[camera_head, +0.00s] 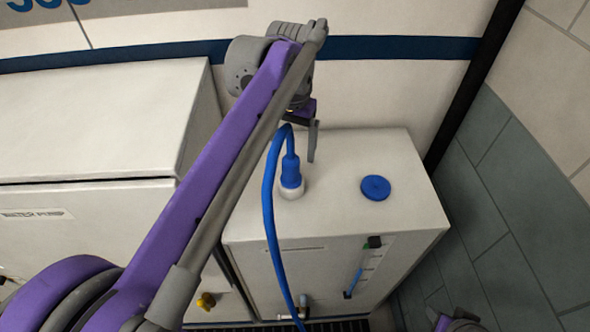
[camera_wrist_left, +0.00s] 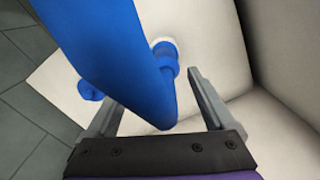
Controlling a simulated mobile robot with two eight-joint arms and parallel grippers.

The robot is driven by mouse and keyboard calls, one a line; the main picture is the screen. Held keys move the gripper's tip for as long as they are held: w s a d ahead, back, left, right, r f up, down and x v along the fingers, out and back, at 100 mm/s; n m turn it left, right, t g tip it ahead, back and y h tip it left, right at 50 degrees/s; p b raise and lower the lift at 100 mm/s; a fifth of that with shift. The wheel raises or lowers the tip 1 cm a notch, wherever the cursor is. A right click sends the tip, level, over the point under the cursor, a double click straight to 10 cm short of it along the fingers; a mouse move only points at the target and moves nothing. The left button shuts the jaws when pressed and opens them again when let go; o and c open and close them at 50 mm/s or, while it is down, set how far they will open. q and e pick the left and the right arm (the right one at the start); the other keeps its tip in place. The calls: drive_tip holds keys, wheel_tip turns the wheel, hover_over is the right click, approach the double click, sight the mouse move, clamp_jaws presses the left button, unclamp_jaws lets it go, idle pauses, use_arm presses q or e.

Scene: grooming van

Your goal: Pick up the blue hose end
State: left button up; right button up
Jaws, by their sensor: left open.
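The blue hose end (camera_head: 290,172) stands upright in a white round fitting (camera_head: 291,191) on top of the white tank cabinet. The blue hose (camera_head: 268,215) arches over from its top and hangs down the cabinet front. My left gripper (camera_head: 303,142) is open just above and behind the hose end, empty. In the left wrist view, the hose (camera_wrist_left: 115,45) loops large and close to the camera. The hose end (camera_wrist_left: 165,62) shows beyond the two open fingers (camera_wrist_left: 153,92), nearer the right one. My right gripper's jaws do not show.
A blue round cap (camera_head: 375,187) sits on the same white cabinet (camera_head: 410,215), right of the hose end. A level gauge (camera_head: 362,268) is on its front. A larger white cabinet (camera_head: 95,115) stands to the left. The wall is close behind.

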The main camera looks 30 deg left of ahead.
sight(291, 168)
use_arm(q)
wheel_tip(291, 168, down, 3)
drive_tip(key=shift+s+a+r, duration=0.1)
drive_tip(key=shift+s+r, duration=0.05)
drive_tip(key=shift+r, duration=0.05)
drive_tip(key=f, duration=0.4)
drive_tip(key=shift+w+a+f, duration=0.25)
drive_tip(key=shift+w+a, duration=0.05)
drive_tip(key=shift+w, duration=0.05)
drive_tip(key=shift+f, duration=0.3)
drive_tip(key=shift+s, duration=0.1)
drive_tip(key=shift+c, duration=0.2)
clamp_jaws()
